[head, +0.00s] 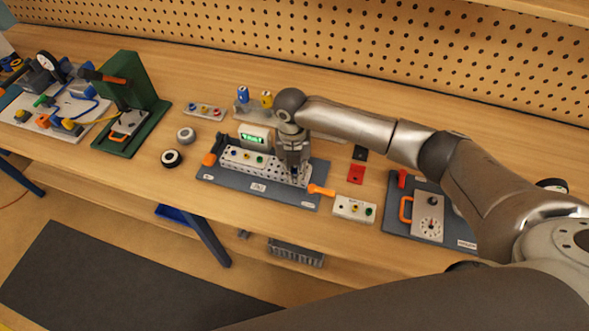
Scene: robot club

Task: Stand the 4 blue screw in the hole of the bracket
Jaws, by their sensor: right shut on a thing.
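The bracket (272,172) is a pale perforated bar on a dark grey mat, left of centre in the head view. Several small coloured pieces sit along its top. My right gripper (293,173) points down over the bracket's right end. It is shut, with a small hint of blue between its fingertips, which looks like the blue screw. The fingers hide most of that piece and the hole below, so I cannot tell whether the screw is in the hole. My left gripper is not in view.
A device with a green display (252,139) stands behind the bracket. An orange-handled tool (321,190) and a white block with coloured pieces (354,208) lie to the right. A green stand (133,100) is at the left. Bare table (230,195) shows in front.

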